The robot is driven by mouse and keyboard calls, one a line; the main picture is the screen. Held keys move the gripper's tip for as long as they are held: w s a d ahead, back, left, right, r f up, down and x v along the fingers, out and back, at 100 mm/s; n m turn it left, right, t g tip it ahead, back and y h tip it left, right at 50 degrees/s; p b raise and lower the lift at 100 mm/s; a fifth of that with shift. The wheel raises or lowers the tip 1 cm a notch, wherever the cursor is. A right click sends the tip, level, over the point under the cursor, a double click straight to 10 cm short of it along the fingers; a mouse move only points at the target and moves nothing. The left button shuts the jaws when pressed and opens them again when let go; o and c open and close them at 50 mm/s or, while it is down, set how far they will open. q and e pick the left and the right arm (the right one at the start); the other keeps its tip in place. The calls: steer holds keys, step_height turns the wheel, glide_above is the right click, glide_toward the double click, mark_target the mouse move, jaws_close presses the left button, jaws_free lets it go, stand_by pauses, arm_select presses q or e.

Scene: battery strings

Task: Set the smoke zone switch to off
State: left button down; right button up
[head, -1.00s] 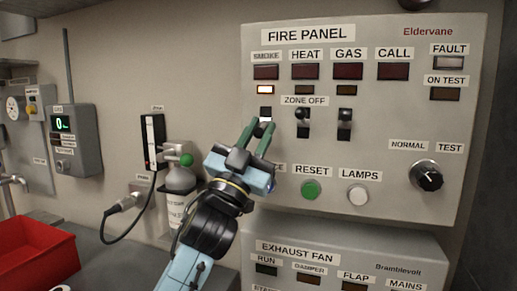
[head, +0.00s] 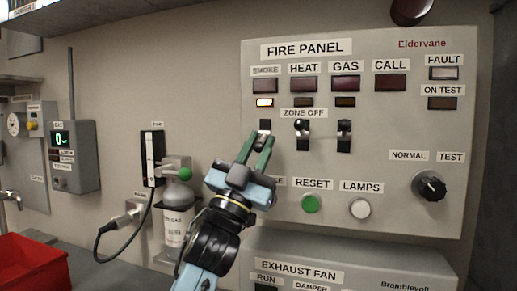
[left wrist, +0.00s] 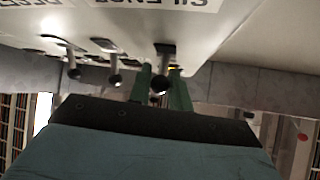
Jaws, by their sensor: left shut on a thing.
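The smoke zone switch (head: 265,126) is the leftmost of three toggles on the grey fire panel, below the smoke lamps. My left gripper (head: 260,142) reaches up to it from below, and its green fingers cover the lower part of the switch. In the left wrist view, an inverted view, the fingers (left wrist: 161,84) are shut around the smoke switch lever (left wrist: 160,82). The lever's exact tilt is hidden in the head view. The small lamp (head: 264,102) under the SMOKE label is lit bright white. My right gripper is not in view.
The heat toggle (head: 301,132) and gas toggle (head: 344,134) stand close to the right. Below are the green reset button (head: 310,204), the white lamps button (head: 360,208) and a partly covered label. A gas bottle (head: 177,222) and red bin (head: 32,262) are at left.

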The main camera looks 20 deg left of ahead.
arm_select(q)
steer(key=c, duration=1.3)
jaws_free()
steer(key=shift+c, duration=0.2)
steer(key=shift+f, duration=0.1)
